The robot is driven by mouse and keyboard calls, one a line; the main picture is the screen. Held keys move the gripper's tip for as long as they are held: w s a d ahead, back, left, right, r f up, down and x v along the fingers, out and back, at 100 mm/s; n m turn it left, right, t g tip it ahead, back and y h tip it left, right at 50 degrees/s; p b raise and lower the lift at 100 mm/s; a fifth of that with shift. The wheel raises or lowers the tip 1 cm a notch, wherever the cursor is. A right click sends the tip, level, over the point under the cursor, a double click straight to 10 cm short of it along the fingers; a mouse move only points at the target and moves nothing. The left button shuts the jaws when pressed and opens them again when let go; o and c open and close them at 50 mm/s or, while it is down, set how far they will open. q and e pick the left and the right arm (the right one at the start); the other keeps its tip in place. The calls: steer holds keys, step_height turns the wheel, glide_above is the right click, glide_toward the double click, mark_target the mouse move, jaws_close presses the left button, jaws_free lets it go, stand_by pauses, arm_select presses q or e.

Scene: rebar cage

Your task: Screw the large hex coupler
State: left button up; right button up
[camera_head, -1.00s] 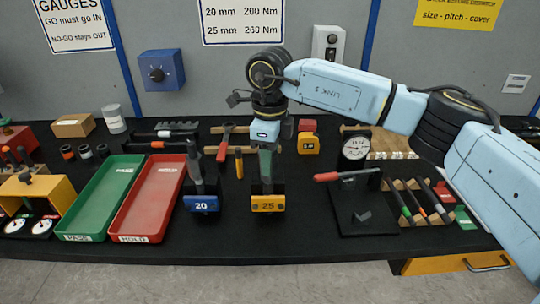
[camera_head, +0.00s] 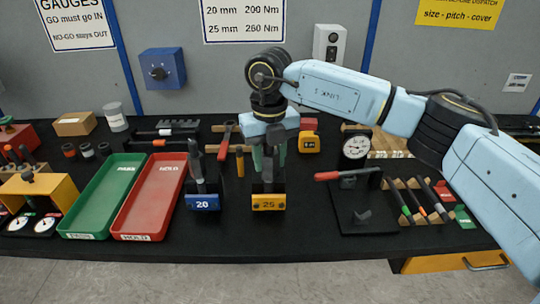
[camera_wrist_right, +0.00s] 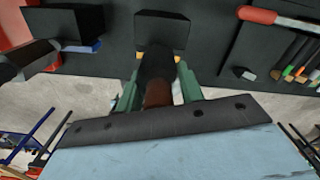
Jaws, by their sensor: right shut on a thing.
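The stand with the yellow 25 plate (camera_head: 268,202) is at the front middle of the bench, and my right gripper (camera_head: 268,160) reaches down onto it from above. In the right wrist view, the green fingers (camera_wrist_right: 158,92) lie on either side of a dark upright piece with a brown near end (camera_wrist_right: 157,95), which appears to be the large hex coupler on its bar. The gripper is shut on it. Its hex shape and threads cannot be made out. My left gripper is not in view.
The stand with the blue 20 plate (camera_head: 202,202) and its upright bar is close on the left. Left of it are the red tray (camera_head: 148,200) and green tray (camera_head: 104,198). A red-handled fixture (camera_head: 350,205) and dial gauge (camera_head: 355,146) are on the right.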

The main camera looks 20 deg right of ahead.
steer(key=m, duration=0.3)
steer(key=shift+a+r+m, duration=0.1)
steer(key=shift+m, duration=0.3)
steer(key=m, duration=0.2)
steer(key=shift+m+p, duration=0.3)
steer(key=shift+p, duration=0.05)
steer(key=m, duration=0.4)
steer(key=shift+w+a+m+p, duration=0.1)
steer(key=shift+m+p, duration=0.2)
steer(key=shift+p, duration=0.05)
steer(key=m+p, duration=0.1)
steer(key=m, duration=0.4)
steer(key=shift+w, duration=0.15)
steer(key=m+p, duration=0.2)
steer(key=m, duration=0.4)
steer(key=shift+w, duration=0.1)
steer(key=shift+r+m+p, duration=0.1)
steer(key=shift+m+p, duration=0.3)
steer(key=shift+p, duration=0.05)
steer(key=m+p, duration=0.6)
steer(key=p, duration=0.9)
steer(key=shift+r, duration=0.1)
steer(key=shift+w+f+m+p, duration=0.2)
steer(key=shift+m+p, duration=0.6)
steer(key=shift+p, duration=0.55)
